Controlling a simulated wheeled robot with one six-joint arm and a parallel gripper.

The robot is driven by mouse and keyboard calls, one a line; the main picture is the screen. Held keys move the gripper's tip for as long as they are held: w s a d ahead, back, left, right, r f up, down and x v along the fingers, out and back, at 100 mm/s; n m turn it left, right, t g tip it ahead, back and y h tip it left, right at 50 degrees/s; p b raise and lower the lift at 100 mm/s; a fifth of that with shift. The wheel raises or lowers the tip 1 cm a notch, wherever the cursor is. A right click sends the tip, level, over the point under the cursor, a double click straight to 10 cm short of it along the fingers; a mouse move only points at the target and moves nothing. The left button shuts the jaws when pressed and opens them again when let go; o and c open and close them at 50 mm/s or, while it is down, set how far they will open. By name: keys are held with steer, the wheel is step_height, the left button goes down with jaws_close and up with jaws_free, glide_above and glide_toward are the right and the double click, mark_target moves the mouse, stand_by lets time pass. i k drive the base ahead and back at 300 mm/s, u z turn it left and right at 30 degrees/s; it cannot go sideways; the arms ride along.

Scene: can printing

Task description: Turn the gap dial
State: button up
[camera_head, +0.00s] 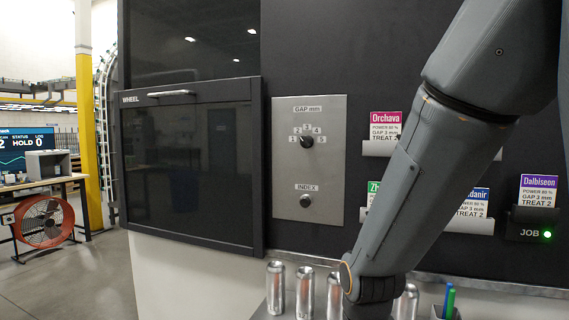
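The gap dial (307,141) is a small dark knob on a grey metal panel (325,240). The label above it reads GAP mm, and numbers 1 to 5 are set in an arc around it. A pale mark on the knob is too small to read surely. A second knob (305,201) sits lower on the panel under the label INDEX. My arm comes down from the upper right, and its lower end is right of and below the panel. My gripper is out of view below the frame. Nothing touches the gap dial.
Several silver cans (305,290) stand on a ledge below the panel. A dark WHEEL door (190,175) is left of the panel. The space before the dial is clear.

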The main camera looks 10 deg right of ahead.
mark_target(307, 141)
steer(key=k, duration=0.5)
steer(key=u, duration=1.3)
steer(key=i, duration=0.85)
steer(key=z, duration=2.2)
